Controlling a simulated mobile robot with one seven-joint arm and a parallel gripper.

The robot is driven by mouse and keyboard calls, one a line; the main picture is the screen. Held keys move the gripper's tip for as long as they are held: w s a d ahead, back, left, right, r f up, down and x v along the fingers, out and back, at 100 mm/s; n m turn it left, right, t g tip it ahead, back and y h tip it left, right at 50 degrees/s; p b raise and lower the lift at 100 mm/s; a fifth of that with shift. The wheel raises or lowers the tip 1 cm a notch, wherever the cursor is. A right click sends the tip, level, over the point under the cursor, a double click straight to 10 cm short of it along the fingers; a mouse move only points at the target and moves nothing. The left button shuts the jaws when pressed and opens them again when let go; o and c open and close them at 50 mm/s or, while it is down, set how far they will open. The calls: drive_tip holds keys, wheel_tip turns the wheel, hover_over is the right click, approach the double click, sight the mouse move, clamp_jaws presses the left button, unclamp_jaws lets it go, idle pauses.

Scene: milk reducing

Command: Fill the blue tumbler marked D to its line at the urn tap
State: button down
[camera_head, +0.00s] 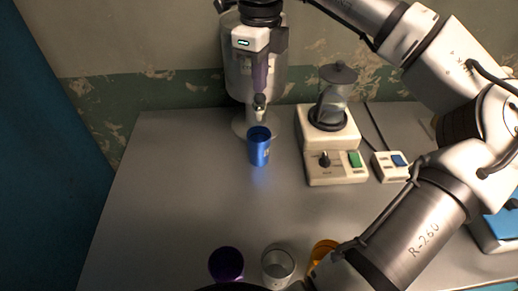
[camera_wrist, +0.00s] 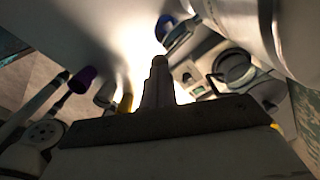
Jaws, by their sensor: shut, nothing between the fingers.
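The blue tumbler (camera_head: 259,148) stands upright on the table below the urn tap (camera_head: 260,108). A small pale mark shows on its side, but I cannot read the letter, line or liquid level. The metal urn (camera_head: 238,78) stands at the back, partly hidden by my gripper. My gripper (camera_head: 260,88) points down in front of the urn, just above the tap, shut and empty. I cannot tell whether its fingertips touch the tap. The wrist view shows the shut fingers (camera_wrist: 158,66) with a blue round thing, likely the tumbler (camera_wrist: 168,30), beyond them.
A purple tumbler (camera_head: 227,263), a pale cup (camera_head: 278,265) and an orange cup (camera_head: 322,250) stand at the front. Right of the urn are a cream appliance (camera_head: 334,168) with a glass jug (camera_head: 333,100) and a small switch box (camera_head: 392,166). The table's left side is clear.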

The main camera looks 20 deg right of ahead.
drive_tip(key=shift+f+b, duration=0.75)
drive_tip(key=shift+f, duration=0.45)
idle(6.8)
